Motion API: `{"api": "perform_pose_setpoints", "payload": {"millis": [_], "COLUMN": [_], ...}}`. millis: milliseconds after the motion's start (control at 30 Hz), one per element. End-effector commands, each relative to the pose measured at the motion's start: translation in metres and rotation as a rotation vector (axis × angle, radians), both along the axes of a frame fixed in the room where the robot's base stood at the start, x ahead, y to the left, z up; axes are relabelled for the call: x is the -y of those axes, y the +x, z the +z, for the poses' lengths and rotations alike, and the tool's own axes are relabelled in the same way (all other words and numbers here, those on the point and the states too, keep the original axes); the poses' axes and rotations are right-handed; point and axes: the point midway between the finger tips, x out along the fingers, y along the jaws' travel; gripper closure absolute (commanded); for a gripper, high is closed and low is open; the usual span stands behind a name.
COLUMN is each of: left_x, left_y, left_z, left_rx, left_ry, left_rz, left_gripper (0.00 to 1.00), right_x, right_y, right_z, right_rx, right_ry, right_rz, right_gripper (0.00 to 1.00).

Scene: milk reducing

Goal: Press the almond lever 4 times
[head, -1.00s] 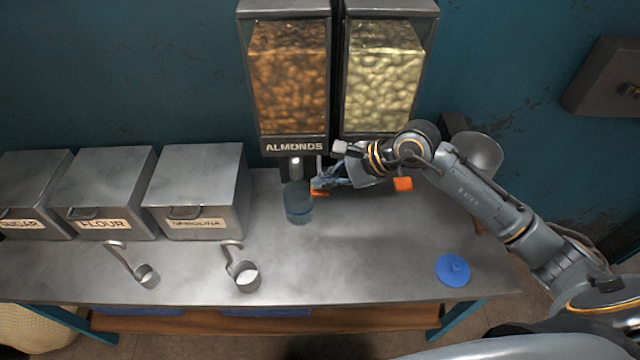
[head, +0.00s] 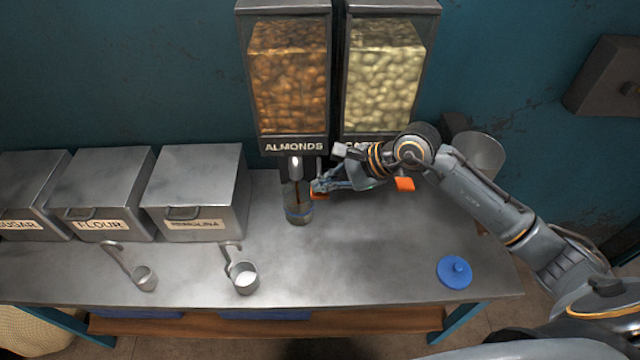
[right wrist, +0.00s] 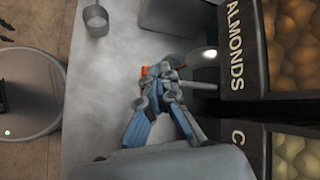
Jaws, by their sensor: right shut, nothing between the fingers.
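The almond dispenser (head: 288,85), labelled ALMONDS, hangs on the back wall, full of brown almonds; its label also shows in the right wrist view (right wrist: 235,45). Brown matter shows inside the jar and below the outlet. My right gripper (head: 317,187) is shut and empty, just right of the outlet and jar, at the lever area under the dispenser. In the right wrist view its fingers (right wrist: 155,80) are together. The lever is mostly hidden, and contact is unclear. My left gripper is out of view.
A second dispenser (head: 384,75) with pale contents stands right of the almonds. Metal bins (head: 195,185) line the left; two scoops (head: 244,278) lie in front. A blue lid (head: 454,271) lies at right. The table's middle front (head: 350,265) is clear.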

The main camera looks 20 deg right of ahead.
Motion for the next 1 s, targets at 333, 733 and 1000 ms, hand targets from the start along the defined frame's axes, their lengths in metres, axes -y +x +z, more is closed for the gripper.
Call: {"api": "perform_pose_setpoints", "payload": {"millis": [333, 733, 1000], "left_x": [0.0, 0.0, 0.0], "left_y": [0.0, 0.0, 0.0], "left_z": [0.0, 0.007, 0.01], "left_rx": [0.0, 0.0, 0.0], "left_ry": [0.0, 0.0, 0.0], "left_rz": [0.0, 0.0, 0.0], "left_gripper": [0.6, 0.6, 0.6], "right_x": [0.0, 0.001, 0.0], "right_y": [-0.001, 0.0, 0.0], "right_z": [-0.001, 0.021, 0.033], "right_rx": [-0.004, -0.002, -0.003], "right_ry": [-0.003, -0.003, -0.001], "right_rz": [0.0, -0.001, 0.0], "right_gripper": [1.0, 1.0, 1.0]}}
